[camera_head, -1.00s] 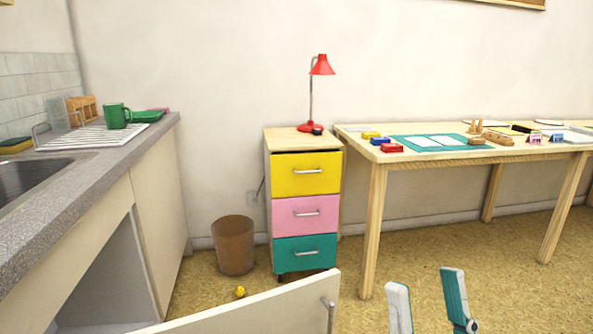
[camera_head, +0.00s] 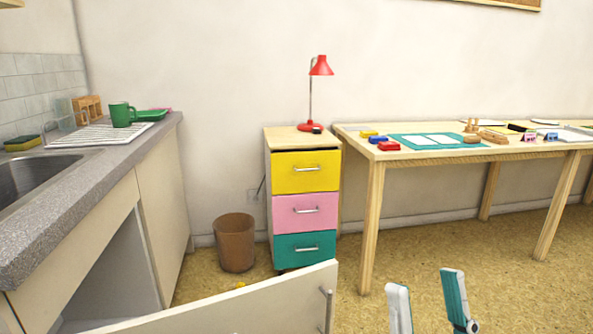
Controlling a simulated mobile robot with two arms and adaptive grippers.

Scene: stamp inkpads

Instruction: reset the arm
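My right gripper (camera_head: 428,300) shows at the bottom edge, right of centre, with two white and teal fingers pointing up. The fingers stand well apart with only cork-coloured floor between them, so it is open and empty. It is in front of the wooden table and touches nothing in view. My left gripper is not in view.
An open cabinet door (camera_head: 262,305) with a handle crosses the bottom foreground. A counter (camera_head: 75,195) with sink and green mug (camera_head: 121,114) is at left. A drawer unit (camera_head: 304,215) with red lamp (camera_head: 321,67) and a brown bin (camera_head: 234,243) stand by the wall. Floor under the table is clear.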

